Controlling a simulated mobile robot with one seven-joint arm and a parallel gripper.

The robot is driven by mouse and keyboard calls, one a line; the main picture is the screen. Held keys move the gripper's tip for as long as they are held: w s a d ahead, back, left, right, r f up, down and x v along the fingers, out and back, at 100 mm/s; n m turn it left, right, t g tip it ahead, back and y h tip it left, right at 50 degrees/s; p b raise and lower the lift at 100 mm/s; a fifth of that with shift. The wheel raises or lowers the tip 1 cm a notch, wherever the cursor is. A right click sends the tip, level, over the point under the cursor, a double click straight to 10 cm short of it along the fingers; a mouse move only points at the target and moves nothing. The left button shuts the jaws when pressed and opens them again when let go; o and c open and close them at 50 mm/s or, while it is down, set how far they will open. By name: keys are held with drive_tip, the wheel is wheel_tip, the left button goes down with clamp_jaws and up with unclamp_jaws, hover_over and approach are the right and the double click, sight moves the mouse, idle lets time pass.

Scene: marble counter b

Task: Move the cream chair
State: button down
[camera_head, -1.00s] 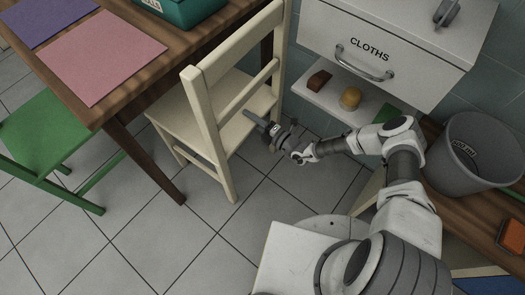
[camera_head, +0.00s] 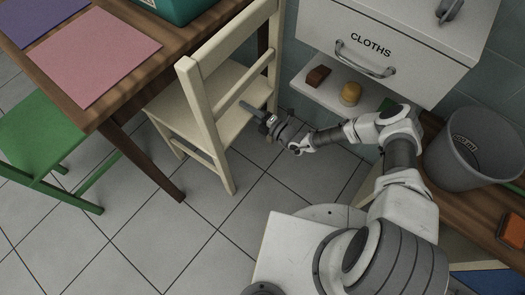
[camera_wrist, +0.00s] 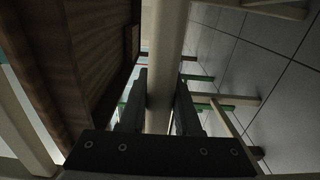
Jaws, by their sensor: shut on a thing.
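The cream chair (camera_head: 187,107) stands upright on the tiled floor beside the brown table, its seat partly under the tabletop edge. My gripper (camera_head: 252,109) is at the chair's slatted back, on the side facing me. In the wrist view, a cream bar (camera_wrist: 166,60) of the chair runs between the two fingers (camera_wrist: 160,105), which are shut on it. The head view does not show the grip clearly, as the fingertips are small there.
The brown table (camera_head: 120,95) bears pink and purple mats and a teal box. A green chair (camera_head: 45,140) stands at the left. A drawer unit marked CLOTHS (camera_head: 370,44) and a grey bucket (camera_head: 473,150) are at the right. Tiled floor in front is clear.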

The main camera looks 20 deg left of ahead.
drive_tip(key=shift+w+d+f, duration=0.15)
drive_tip(key=shift+f, duration=0.05)
drive_tip(key=c, duration=0.6)
unclamp_jaws()
drive_tip(key=shift+o, duration=0.2)
drive_tip(key=shift+r, duration=0.15)
drive_tip(key=shift+r, duration=0.1)
drive_tip(key=p+v, duration=0.2)
drive_tip(key=v, duration=1)
